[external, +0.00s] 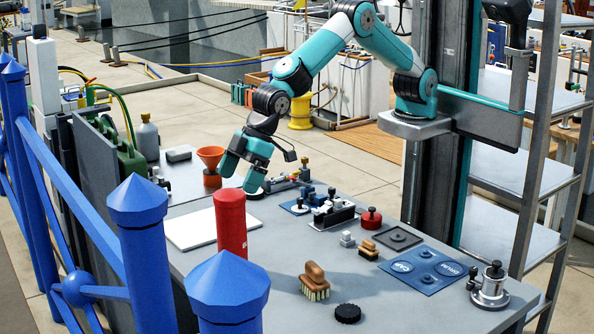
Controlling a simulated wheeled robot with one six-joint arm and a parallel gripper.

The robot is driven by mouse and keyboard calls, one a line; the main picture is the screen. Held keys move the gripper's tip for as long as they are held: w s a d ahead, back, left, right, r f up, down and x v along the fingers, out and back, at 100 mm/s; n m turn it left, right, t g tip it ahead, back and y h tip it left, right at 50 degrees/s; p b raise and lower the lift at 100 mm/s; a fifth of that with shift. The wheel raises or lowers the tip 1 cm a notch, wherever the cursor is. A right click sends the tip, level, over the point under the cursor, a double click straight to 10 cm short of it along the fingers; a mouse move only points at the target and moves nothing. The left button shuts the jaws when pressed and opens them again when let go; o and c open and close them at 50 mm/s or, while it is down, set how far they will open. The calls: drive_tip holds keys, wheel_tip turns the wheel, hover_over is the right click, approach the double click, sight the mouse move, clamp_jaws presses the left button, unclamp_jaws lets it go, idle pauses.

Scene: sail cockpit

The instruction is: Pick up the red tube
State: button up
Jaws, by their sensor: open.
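The red tube (231,224) stands upright on the grey table in the external view, near its left front part. A blue post hides part of its lower end. My gripper (240,182) hangs from the teal arm above and behind the tube, with its teal fingers pointing down. It is open, and I see nothing held between the fingers. The gap between gripper and tube is hard to judge from this view, and I cannot tell whether they touch.
A white board (190,230) lies behind the tube. An orange funnel (211,158) stands near my gripper. A brush (314,282), a black cap (347,313) and a blue mat (428,283) lie to the right. Blue railing posts (137,240) rise in the foreground.

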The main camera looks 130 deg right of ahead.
sight(230, 193)
drive_tip(key=shift+p+x, duration=1.5)
drive_tip(key=shift+x, duration=1.15)
drive_tip(key=shift+c, duration=0.5)
drive_tip(key=shift+w+r, duration=0.1)
drive_tip(key=c, duration=1.4)
